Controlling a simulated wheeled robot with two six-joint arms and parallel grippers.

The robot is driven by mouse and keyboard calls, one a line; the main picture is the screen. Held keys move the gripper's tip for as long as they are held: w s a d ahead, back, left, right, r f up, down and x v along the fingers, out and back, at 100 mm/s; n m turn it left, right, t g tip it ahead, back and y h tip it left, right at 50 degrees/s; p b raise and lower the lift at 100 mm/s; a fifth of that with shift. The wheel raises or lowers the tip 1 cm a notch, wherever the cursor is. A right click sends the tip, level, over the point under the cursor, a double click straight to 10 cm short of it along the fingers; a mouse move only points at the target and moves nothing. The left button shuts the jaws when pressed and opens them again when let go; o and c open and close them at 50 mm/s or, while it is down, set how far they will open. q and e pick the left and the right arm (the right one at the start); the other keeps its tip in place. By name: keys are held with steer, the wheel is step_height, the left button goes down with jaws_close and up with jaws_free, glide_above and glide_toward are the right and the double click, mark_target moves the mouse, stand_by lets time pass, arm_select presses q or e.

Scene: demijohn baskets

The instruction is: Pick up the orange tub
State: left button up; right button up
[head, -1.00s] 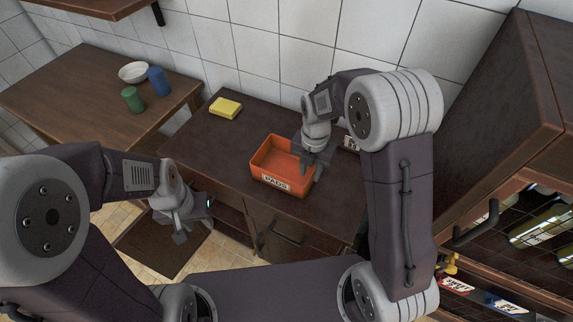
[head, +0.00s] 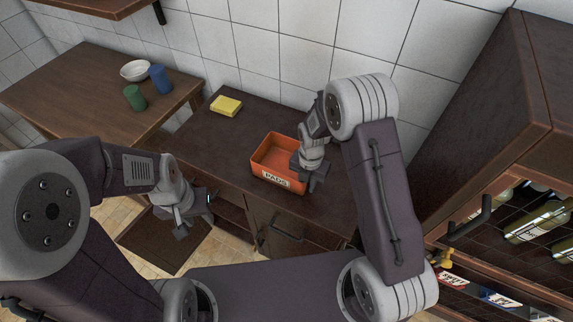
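The orange tub (head: 264,158), an open rectangular box with a white label reading "PADS" on its front, stands on the dark counter. My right gripper (head: 308,178) is at the tub's right end, pointing down, with its fingers spread. It covers part of the tub's right wall; whether a finger touches the wall I cannot tell. My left gripper (head: 194,226) hangs empty and open in front of the counter, left of the tub and above the floor mat.
A yellow sponge (head: 226,106) lies on the counter behind and left of the tub. A wooden table (head: 80,105) at left holds a white bowl (head: 135,70), a blue cup (head: 159,79) and a green cup (head: 134,98). A bottle rack cabinet (head: 490,130) stands at right.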

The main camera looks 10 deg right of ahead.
jaws_close()
stand_by(1.4)
steer(key=shift+w+r, duration=0.1)
steer(key=shift+r, duration=0.45)
step_height(320, 180, up, 3)
steer(key=shift+f+b, duration=0.1)
steer(key=shift+b, duration=0.25)
steer(key=s+d+r, duration=0.1)
steer(key=d+r, duration=0.2)
steer(key=d, duration=0.2)
steer(key=s+d+r+b, duration=0.1)
steer(key=d+r, duration=0.3)
steer(key=d, duration=0.2)
steer(key=shift+s+d, duration=0.15)
steer(key=shift+d, duration=0.1)
steer(key=shift+r, duration=0.1)
